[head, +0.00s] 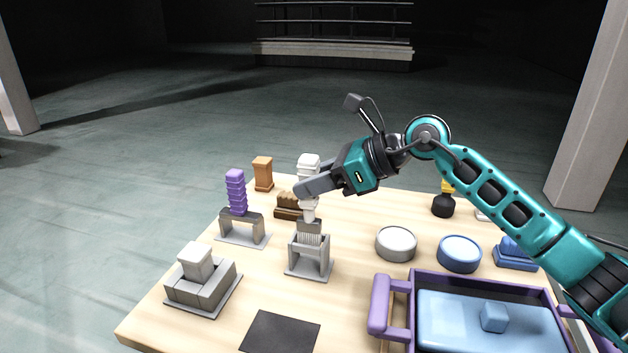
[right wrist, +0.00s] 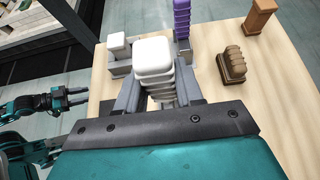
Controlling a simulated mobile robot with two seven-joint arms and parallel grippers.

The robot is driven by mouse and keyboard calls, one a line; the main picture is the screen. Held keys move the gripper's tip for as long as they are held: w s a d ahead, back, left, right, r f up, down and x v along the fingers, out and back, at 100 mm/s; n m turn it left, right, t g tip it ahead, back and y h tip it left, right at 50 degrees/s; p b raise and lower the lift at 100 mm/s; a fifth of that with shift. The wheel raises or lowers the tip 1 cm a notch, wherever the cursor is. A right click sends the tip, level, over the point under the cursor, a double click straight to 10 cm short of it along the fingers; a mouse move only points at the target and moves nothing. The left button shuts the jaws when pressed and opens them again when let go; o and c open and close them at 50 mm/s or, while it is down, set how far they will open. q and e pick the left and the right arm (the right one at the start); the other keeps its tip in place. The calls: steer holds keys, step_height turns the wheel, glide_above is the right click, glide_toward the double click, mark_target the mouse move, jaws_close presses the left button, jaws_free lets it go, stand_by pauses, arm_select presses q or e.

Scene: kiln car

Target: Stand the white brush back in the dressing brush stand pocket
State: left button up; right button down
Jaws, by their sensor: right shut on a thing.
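The white brush (head: 308,162) is upright in my right gripper (head: 304,190), which is shut on its ribbed handle; its white top also shows between the fingers in the right wrist view (right wrist: 153,55). The brush's pale bristles (head: 309,228) point down at the top of a small grey stand (head: 310,268). I cannot tell whether the bristle tips are inside the stand's pocket or just above it. The stand is hidden under the brush and gripper in the right wrist view. My left gripper (right wrist: 72,101) shows small at the left of the right wrist view, away from the brush; its opening is unclear.
A purple brush (head: 236,190) stands in a grey holder behind left. A brown brush (head: 287,206) and an orange-brown block (head: 263,173) are behind. A grey block holder (head: 203,290) is front left.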

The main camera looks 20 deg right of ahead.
mark_target(315, 208)
steer(key=shift+f+b, duration=2.2)
steer(key=shift+f, duration=0.55)
stand_by(0.4)
steer(key=c, duration=0.6)
jaws_free()
steer(key=shift+c, duration=0.2)
steer(key=v, duration=0.8)
stand_by(1.3)
stand_by(0.4)
